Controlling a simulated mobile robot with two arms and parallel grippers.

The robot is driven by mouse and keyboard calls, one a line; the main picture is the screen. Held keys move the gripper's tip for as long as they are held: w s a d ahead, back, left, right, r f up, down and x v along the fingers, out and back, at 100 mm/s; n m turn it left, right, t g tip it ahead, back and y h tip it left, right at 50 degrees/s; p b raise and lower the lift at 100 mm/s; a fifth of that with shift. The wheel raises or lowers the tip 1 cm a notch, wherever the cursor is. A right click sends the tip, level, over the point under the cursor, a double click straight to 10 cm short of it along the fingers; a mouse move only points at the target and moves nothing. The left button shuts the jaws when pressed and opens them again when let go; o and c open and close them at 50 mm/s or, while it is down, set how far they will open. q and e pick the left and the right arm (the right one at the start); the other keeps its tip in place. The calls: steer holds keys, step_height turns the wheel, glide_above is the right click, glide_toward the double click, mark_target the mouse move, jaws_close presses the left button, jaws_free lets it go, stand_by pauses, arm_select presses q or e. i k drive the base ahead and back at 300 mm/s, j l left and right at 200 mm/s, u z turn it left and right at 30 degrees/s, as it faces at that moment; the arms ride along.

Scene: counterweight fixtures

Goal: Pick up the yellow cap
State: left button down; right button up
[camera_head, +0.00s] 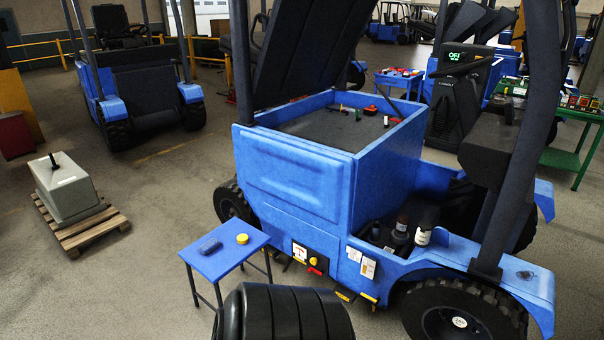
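A round yellow cap (242,239) lies on the right part of a small blue side table (223,261), in front of the blue forklift (292,185). Another small yellow round piece (312,261) sits on the forklift's lower side panel, above a red part. The frame does not show which of the two is loose. Neither of my grippers is in view.
A dark blue object (209,246) lies left of the cap on the table. A black ribbed object (285,315) stands close at the bottom. A grey block (66,187) sits on a wooden pallet (82,232) at left. The floor between pallet and table is clear.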

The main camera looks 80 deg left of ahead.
mark_target(243, 239)
steer(key=u, duration=2.05)
steer(key=i, duration=0.1)
steer(key=u, duration=0.05)
